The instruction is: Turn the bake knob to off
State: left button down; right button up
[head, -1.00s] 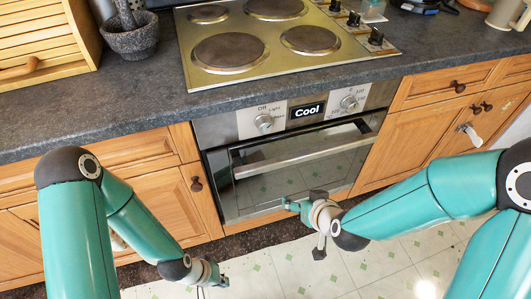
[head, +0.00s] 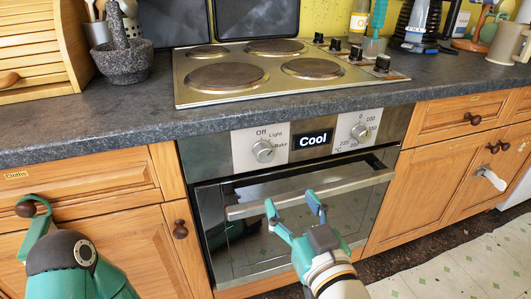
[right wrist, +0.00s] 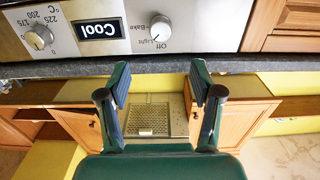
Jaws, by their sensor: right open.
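The bake knob (head: 263,151) is the left round knob on the oven's silver panel, with Off, Light and Bake printed around it. It also shows upside down at the top of the right wrist view (right wrist: 160,28); its pointer's exact setting is hard to read. My right gripper (head: 291,202) is open and empty in front of the oven door handle, below and slightly right of the knob, apart from it. Its two fingers also show in the right wrist view (right wrist: 159,78). My left gripper (head: 38,212) is at the far left by a drawer knob, partly shown.
A display reading Cool (head: 313,140) sits between the bake knob and the temperature knob (head: 360,133). The door handle (head: 310,193) juts out below the panel. The worktop edge (head: 300,119) runs above it. A stone mortar (head: 122,62) stands beside the hob (head: 290,90).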

aim_at(266, 159)
jog(key=p+x, duration=0.2)
jog(key=x, duration=1.1)
jog(key=shift+w+a+f, duration=0.1)
jog(key=shift+w+f, duration=0.05)
jog(key=shift+w, duration=0.05)
jog(key=shift+x, duration=0.75)
pick_arm(q)
notch_tip(266, 159, up, 3)
pick_arm(e)
jog(key=c, duration=1.1)
jog(key=shift+c, duration=0.2)
